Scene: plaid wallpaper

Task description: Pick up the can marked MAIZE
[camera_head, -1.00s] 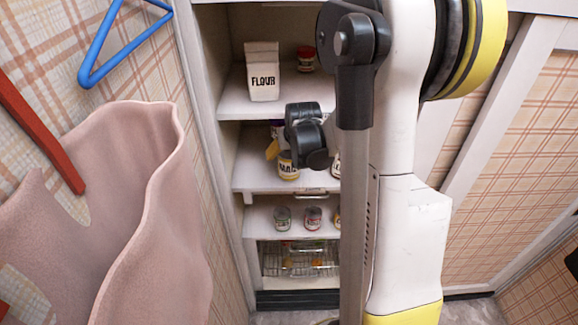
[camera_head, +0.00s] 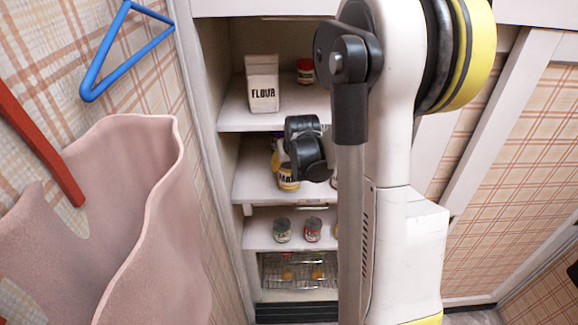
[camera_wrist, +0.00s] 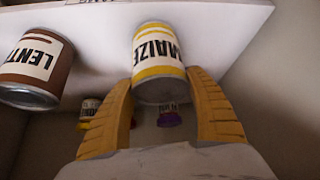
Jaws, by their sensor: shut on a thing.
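The MAIZE can, white with yellow bands, shows in the wrist view (camera_wrist: 158,50) between the two yellow fingers of my gripper (camera_wrist: 160,80). The fingers are shut on its near end, one on each side. In the head view, the can (camera_head: 288,180) is on or just above the middle shelf, below my dark wrist joint, and looks slightly tilted. My wrist hides part of it and most of the fingers there. I cannot tell whether the can touches the shelf.
A brown LENTILS can (camera_wrist: 32,68) stands close beside the MAIZE can. Smaller cans show beyond the fingers in the wrist view. A FLOUR box (camera_head: 262,84) and a red-lidded jar (camera_head: 305,71) stand on the shelf above. Small cans (camera_head: 283,229) stand below.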

